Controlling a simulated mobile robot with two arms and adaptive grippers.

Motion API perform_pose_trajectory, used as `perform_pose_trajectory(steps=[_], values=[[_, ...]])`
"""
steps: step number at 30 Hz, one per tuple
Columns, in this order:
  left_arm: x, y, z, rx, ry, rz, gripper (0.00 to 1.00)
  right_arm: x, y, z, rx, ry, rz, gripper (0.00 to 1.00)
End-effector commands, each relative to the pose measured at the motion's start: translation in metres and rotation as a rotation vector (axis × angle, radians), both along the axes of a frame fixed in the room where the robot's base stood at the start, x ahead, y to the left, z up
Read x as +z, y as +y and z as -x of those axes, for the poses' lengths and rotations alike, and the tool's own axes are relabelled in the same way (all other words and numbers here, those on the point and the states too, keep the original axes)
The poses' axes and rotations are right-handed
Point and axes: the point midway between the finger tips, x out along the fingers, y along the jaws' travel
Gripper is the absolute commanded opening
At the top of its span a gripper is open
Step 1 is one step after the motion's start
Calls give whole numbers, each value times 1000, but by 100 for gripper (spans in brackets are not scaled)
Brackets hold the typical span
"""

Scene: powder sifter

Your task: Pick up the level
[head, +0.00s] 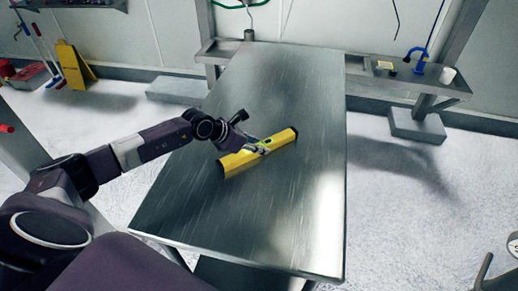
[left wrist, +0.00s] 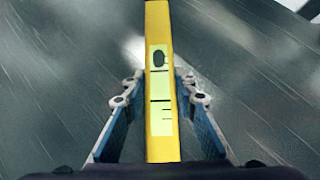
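The yellow level (head: 235,160) lies on the steel table, slanting from lower left to upper right in the head view. In the left wrist view the level (left wrist: 158,25) runs up the middle of the picture, with its pale vial window facing the camera. My left gripper (head: 263,148) is at the middle of the level. In the left wrist view my left gripper (left wrist: 158,90) has one blue-padded finger on each side of the level, with narrow gaps showing beside it. The fingertips are apart. My right gripper is not in view.
The steel table (head: 290,220) is otherwise bare around the level. A wall ledge with a blue tap (head: 420,66) and a white cup (head: 447,75) runs behind it. A yellow floor sign (head: 72,65) stands at the far left.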

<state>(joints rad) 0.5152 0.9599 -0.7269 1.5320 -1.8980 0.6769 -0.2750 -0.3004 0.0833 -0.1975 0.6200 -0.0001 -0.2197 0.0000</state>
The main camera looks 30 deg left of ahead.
Motion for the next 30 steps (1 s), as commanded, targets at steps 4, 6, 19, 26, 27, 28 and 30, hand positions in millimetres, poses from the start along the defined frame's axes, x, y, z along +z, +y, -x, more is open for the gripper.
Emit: perform_pose_trajectory(steps=[4,6,19,26,27,28,30], values=[[0,0,0,0,0,0,4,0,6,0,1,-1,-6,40],[0,0,0,0,0,0,0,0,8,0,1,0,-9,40],[10,1,-1,0,-5,0,0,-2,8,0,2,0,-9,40],[47,1,-2,-1,-8,-2,0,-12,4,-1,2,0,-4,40],[57,1,-2,-1,-10,-1,0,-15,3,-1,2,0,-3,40],[65,1,-2,-1,-10,-3,0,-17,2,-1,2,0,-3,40],[85,1,-2,-1,-10,-1,0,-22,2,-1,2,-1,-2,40]])
